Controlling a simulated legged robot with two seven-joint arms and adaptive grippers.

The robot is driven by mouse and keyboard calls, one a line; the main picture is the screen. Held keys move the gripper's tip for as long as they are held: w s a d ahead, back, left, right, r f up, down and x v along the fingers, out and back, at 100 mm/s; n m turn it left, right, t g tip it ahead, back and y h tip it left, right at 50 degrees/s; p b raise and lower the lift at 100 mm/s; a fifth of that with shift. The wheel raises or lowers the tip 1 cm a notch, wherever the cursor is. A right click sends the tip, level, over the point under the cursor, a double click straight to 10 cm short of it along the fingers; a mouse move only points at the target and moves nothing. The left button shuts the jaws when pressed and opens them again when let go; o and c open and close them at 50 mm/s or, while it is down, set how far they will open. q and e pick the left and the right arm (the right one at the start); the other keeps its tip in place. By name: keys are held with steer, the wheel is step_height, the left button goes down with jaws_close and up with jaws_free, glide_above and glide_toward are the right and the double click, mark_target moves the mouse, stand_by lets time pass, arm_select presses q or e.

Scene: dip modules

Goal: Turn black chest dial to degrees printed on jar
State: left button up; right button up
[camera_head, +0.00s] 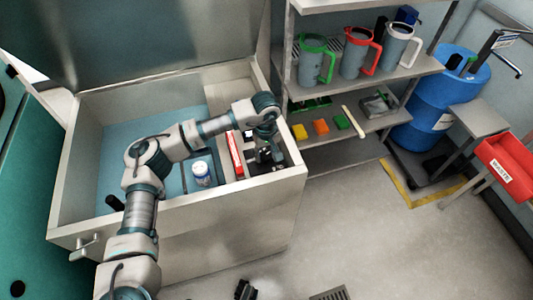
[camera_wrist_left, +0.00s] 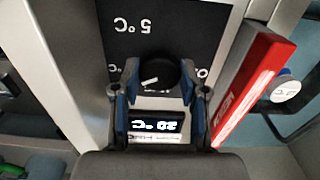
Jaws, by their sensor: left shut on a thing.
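The black dial (camera_wrist_left: 160,72) has a white pointer mark and sits on a dark panel (camera_wrist_left: 122,48) of the chest. An upside-down "5 °C" is printed on the panel. A small lit display (camera_wrist_left: 155,125) seems to read 20 °C, upside down. My left gripper (camera_wrist_left: 158,78) is shut on the dial, one blue-padded finger at each side. In the head view my left gripper (camera_head: 264,150) is over the chest's right compartment. The white jar (camera_head: 201,173) stands inside the chest; its top (camera_wrist_left: 286,90) shows at the wrist view's right, its number too small to read.
The chest (camera_head: 190,212) has its lid (camera_head: 150,40) raised. A red box (camera_head: 235,155) lies beside the dial panel. Shelves with jugs (camera_head: 355,52) stand behind right, near a blue barrel (camera_head: 440,100). A dark piece (camera_head: 245,290) at the bottom edge may be my right gripper. Floor at right is mostly clear.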

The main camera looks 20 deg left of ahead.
mark_target(266, 154)
arm_select(q)
steer(key=shift+w+m, duration=0.1)
steer(key=shift+m, duration=0.3)
steer(key=shift+r+m, duration=0.1)
steer(key=shift+m, duration=0.2)
arm_select(e)
steer(key=shift+w+a+r+t, duration=0.1)
steer(key=shift+w+r+t, duration=0.25)
steer(key=shift+w, duration=0.1)
arm_select(q)
steer(key=o, duration=1.1)
steer(key=shift+o, duration=0.2)
steer(key=shift+w, duration=0.1)
arm_select(e)
steer(key=shift+w, duration=0.1)
steer(key=shift+a, duration=0.1)
arm_select(q)
steer(key=shift+r, duration=0.3)
step_height(266, 154, up, 11)
